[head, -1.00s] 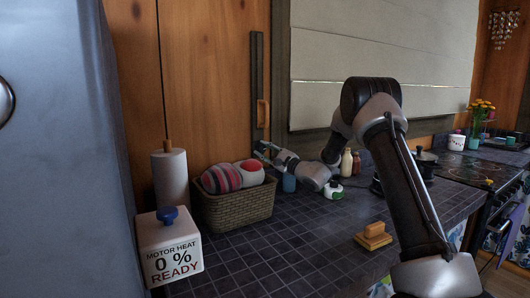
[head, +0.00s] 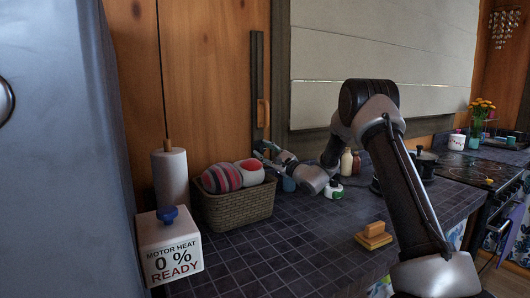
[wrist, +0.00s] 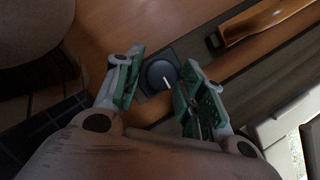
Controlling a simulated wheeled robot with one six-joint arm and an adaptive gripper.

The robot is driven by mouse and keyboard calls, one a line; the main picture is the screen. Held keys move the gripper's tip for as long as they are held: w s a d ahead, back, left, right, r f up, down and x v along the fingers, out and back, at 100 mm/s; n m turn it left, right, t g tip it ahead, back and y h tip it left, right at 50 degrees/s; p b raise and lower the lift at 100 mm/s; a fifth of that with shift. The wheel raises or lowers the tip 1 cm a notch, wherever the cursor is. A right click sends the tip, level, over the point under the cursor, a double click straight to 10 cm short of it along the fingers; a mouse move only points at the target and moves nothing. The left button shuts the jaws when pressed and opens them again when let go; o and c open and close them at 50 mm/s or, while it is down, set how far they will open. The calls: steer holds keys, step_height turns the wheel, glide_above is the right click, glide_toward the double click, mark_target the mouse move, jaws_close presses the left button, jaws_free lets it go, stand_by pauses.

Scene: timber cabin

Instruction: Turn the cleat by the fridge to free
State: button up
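A wooden cleat (head: 263,113) stands upright on a dark vertical strip on the wall behind the counter. It also shows in the wrist view as an orange wooden bar (wrist: 265,22) at the upper right. My gripper (head: 262,150) is just below the cleat, near the foot of the strip. In the wrist view my gripper (wrist: 163,62) is open, with its green-padded fingers apart. A dark round knob (wrist: 158,76) with a pale line, on a square plate, shows between the fingers. I cannot tell whether the fingers touch it. The wooden cleat is outside the fingers.
The fridge (head: 60,150) fills the left. A yellow wooden block (head: 373,237) lies in front.

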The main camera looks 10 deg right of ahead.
steer(key=shift+o, duration=0.4)
steer(key=shift+r, duration=0.1)
steer(key=v, duration=1.2)
